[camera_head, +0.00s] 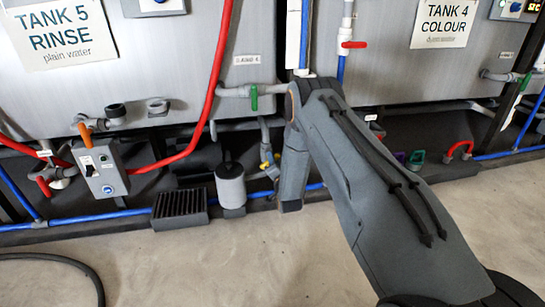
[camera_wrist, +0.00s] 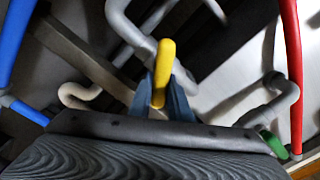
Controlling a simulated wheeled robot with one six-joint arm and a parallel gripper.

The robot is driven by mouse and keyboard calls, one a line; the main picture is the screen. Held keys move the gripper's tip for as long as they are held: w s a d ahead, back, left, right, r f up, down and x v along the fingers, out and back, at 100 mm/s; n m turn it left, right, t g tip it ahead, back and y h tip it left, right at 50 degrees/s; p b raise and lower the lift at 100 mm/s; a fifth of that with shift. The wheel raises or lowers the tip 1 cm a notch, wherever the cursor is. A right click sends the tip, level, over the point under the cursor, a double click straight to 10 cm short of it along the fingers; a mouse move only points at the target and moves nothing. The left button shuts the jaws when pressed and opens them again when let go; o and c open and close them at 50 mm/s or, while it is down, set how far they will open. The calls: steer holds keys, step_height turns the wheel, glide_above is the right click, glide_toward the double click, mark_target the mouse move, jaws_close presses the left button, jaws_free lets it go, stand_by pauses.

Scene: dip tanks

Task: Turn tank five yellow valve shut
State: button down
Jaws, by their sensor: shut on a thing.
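The yellow valve handle (camera_wrist: 165,62) stands between the two blue-grey fingers of my gripper (camera_wrist: 162,92) in the wrist view. The gripper is shut on it. A grey pipe (camera_wrist: 126,28) runs right behind the handle. In the head view a small bit of the yellow valve (camera_head: 265,166) shows below the tank 5 side, just left of my arm. My arm hides the gripper there. I cannot tell from these views how far the handle is turned. The TANK 5 RINSE sign (camera_head: 62,32) is at the upper left.
A green-handled valve (camera_head: 254,97) sits above the yellow one, and it also shows in the wrist view (camera_wrist: 272,142). A red hose (camera_head: 212,95) hangs to the left. A grey canister (camera_head: 230,187) and black grate (camera_head: 180,207) stand below. The floor (camera_head: 220,265) in front is mostly clear.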

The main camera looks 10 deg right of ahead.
steer(key=m, duration=0.1)
steer(key=m+p, duration=0.1)
steer(key=m, duration=0.1)
steer(key=shift+f+m+p, duration=0.2)
steer(key=shift+m+p, duration=0.1)
steer(key=shift+d+f+m+p, duration=0.15)
steer(key=shift+m+p, duration=0.15)
steer(key=shift+m, duration=0.55)
steer(key=shift+a+f+m+p, duration=0.1)
steer(key=shift+m+p, duration=0.15)
steer(key=shift+m, duration=0.6)
steer(key=c, duration=1.6)
jaws_free()
steer(key=shift+c, duration=0.2)
steer(key=s+p, duration=0.3)
steer(key=s, duration=0.4)
steer(key=shift+s, duration=0.4)
